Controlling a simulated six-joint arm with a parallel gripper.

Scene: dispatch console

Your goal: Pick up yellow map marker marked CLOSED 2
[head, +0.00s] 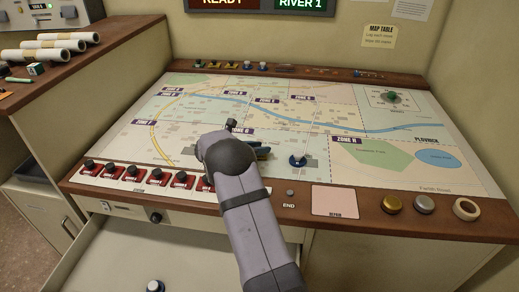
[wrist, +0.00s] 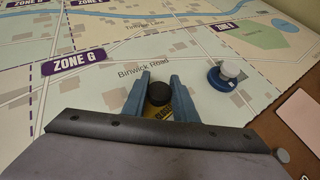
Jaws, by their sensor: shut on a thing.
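My gripper (wrist: 158,97) is shut on a yellow map marker (wrist: 163,112) with a black knob. The blue fingers stand on either side of the knob, and only a little of the yellow base and part of its lettering show, so I cannot read its number. In the head view my gripper (head: 262,153) is over the map near Zone G, mostly behind my own arm, and the held marker is hidden there. I cannot tell whether the marker touches the map. Other yellow markers (head: 231,66) with black knobs stand on the back ledge.
A blue marker with a white knob (head: 297,160) stands on the map (head: 380,125) just right of my gripper. A green-knobbed piece (head: 392,97) is at the back right. An open drawer (head: 110,255) is below.

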